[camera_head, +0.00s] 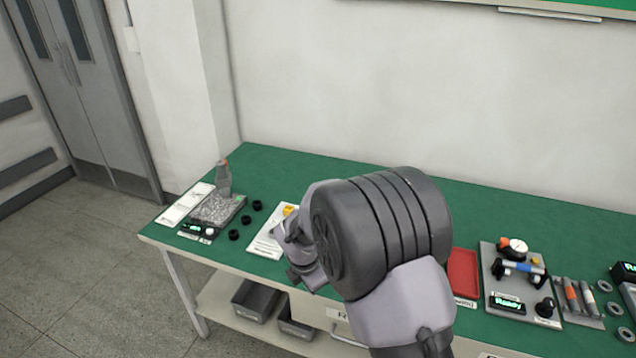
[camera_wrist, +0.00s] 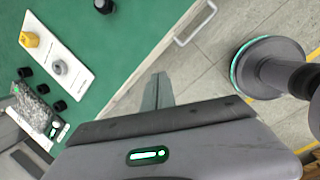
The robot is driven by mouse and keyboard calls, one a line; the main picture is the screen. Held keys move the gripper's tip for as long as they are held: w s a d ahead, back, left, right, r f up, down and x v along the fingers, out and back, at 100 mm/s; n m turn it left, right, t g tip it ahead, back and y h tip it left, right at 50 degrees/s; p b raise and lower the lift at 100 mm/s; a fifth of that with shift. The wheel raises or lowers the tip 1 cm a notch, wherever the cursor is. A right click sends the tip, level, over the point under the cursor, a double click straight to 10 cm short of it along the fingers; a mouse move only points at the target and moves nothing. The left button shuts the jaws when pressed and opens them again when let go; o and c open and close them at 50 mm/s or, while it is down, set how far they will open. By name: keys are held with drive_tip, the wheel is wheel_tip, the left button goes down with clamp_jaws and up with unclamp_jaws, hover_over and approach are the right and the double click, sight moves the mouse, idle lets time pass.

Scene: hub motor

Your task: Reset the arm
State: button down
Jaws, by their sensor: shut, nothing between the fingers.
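My gripper (camera_wrist: 158,92) shows in the wrist view as grey fingers held together, with nothing between them. It points past the front edge of the green workbench (camera_wrist: 118,62), over the floor. In the head view my arm stands large in the middle, in front of and over the bench (camera_head: 330,172). The arm hides part of the bench top there, and I cannot make out the fingertips in that view.
A granite block with a grey upright part (camera_head: 223,180), several black rings (camera_head: 245,219) and a white mat (camera_head: 265,243) lie left of my arm. A red tray (camera_head: 463,272) and a grey fixture plate (camera_head: 505,288) lie right. Grey bins (camera_head: 255,300) sit on the lower shelf.

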drive_tip(key=s+d+r+m+t+y+b, duration=0.1)
drive_tip(key=s+d+r+m, duration=0.55)
drive_tip(key=r+m, duration=0.3)
drive_tip(key=s+d+r+m+b, duration=0.1)
drive_tip(key=s+d+r+m, duration=0.4)
drive_tip(key=s+r+m, duration=0.4)
drive_tip(key=s+d+r+m+t+y, duration=0.1)
drive_tip(key=s+d+r+m, duration=0.1)
drive_tip(key=s+m, duration=0.9)
drive_tip(key=shift+s+r+t+y, duration=0.35)
drive_tip(key=shift+s+r, duration=0.2)
drive_tip(key=shift+s, duration=0.35)
drive_tip(key=shift+d, duration=0.1)
